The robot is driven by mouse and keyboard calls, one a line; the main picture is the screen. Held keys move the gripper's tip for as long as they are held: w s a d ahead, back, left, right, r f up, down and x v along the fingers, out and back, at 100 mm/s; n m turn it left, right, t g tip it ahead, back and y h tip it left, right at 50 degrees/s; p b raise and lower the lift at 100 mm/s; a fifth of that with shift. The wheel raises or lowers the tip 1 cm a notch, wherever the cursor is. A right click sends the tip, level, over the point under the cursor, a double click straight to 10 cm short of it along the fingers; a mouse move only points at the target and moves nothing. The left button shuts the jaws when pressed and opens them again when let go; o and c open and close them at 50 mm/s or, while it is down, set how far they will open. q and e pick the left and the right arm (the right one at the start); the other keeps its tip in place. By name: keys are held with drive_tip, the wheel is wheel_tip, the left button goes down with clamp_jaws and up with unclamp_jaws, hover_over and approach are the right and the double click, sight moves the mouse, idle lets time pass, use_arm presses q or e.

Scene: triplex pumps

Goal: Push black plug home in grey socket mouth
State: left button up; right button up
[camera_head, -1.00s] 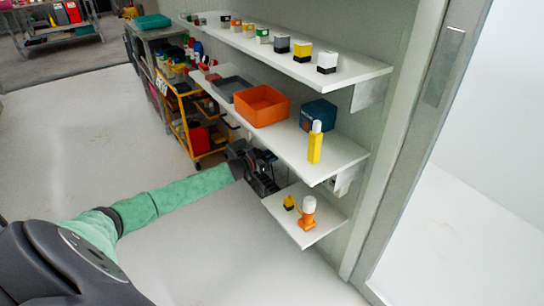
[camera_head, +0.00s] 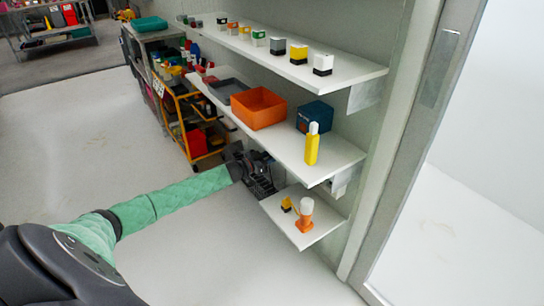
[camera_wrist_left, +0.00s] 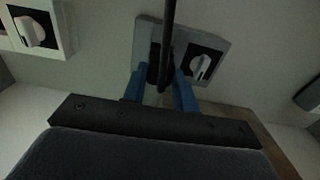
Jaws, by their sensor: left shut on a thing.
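In the left wrist view the black plug (camera_wrist_left: 154,74) is between the blue fingers of my left gripper (camera_wrist_left: 158,92), which is shut on it. Its dark cable (camera_wrist_left: 169,38) runs up across the picture. The plug is in front of a grey socket plate (camera_wrist_left: 149,34) on the wall. The socket mouth is hidden behind plug and cable, so I cannot tell how deep the plug sits. In the head view my left gripper (camera_head: 260,177) is beside the wall, under the middle shelf; plug and socket cannot be made out there. My right gripper is not in view.
The middle shelf (camera_head: 290,150) is just above my left gripper, and the small lower shelf (camera_head: 318,231) is to its right. A white rotary switch (camera_wrist_left: 199,67) is right of the plug. Another switch (camera_wrist_left: 36,32) is further left. Open floor (camera_head: 80,150) lies left.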

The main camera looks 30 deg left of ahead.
use_arm(q)
drive_tip(key=shift+r+p, duration=0.1)
drive_tip(key=shift+p, duration=0.55)
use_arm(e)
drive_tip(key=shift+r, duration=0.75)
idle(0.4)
use_arm(q)
drive_tip(key=shift+x, duration=1.45)
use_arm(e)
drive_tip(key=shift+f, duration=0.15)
use_arm(q)
drive_tip(key=o, duration=1)
drive_tip(key=shift+o, duration=0.2)
drive_tip(key=v, duration=0.7)
drive_tip(key=shift+s, duration=0.35)
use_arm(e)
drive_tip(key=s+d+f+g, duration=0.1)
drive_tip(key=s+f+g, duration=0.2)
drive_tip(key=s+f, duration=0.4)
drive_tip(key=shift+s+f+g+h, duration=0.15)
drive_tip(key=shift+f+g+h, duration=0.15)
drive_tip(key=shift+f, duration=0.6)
use_arm(q)
drive_tip(key=shift+a, duration=0.15)
